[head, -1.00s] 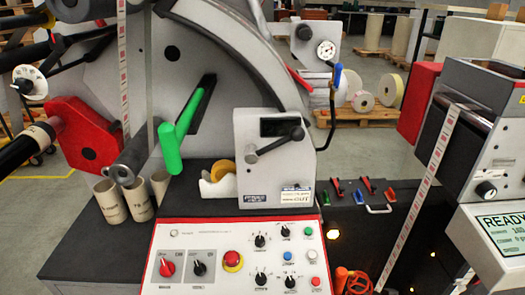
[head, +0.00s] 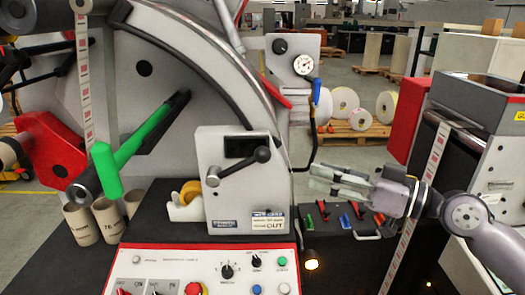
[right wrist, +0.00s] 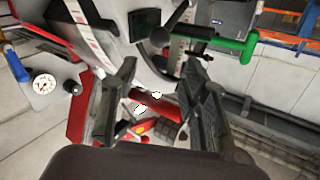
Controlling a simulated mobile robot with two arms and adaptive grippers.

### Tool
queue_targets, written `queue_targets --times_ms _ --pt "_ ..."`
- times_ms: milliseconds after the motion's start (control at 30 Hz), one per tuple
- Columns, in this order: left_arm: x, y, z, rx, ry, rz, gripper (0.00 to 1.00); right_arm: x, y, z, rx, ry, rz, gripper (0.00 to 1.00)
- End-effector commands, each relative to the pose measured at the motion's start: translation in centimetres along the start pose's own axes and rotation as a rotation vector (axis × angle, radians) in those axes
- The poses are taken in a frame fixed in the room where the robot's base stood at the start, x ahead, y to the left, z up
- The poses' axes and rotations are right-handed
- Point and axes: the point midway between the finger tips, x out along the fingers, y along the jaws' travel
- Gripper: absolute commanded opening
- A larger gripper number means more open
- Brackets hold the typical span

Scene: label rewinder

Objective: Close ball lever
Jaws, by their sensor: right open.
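The ball lever (head: 236,168) is a black arm on the front of a grey box (head: 235,205). In the right wrist view a dark lever with a rounded knob (right wrist: 160,37) shows beside the box's dark screen, beyond the fingers. My right gripper (head: 328,182) comes in from the right in the head view. It is open and empty, to the right of the grey box and apart from the lever. Its two fingers (right wrist: 160,82) stand apart in the right wrist view. My left gripper is not in view.
A blue-handled crank (head: 316,100) and a gauge (head: 303,65) stand behind the gripper. A green handle (head: 108,172) sticks out at left. A tape dispenser (head: 187,203) and cardboard cores (head: 82,222) sit left of the box. The control panel (head: 205,258) lies in front.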

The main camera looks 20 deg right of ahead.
Motion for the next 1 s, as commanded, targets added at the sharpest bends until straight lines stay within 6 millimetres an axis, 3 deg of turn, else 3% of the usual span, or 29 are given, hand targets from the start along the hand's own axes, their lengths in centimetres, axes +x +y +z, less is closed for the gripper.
queue_targets --times_ms 200,567,800,1000 --pt "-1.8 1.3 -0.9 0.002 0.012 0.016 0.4 2.5 0.0 -0.5 -0.002 0.001 0.0 0.41" --pt "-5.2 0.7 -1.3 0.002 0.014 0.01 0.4 6.4 0.0 -0.8 -0.001 0.005 0.001 0.41" --pt "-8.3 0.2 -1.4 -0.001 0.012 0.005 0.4 10.9 0.0 -0.8 0.004 0.007 0.002 0.41" --pt "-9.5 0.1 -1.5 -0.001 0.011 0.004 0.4 13.7 0.1 -0.4 0.002 0.004 0.002 0.41"
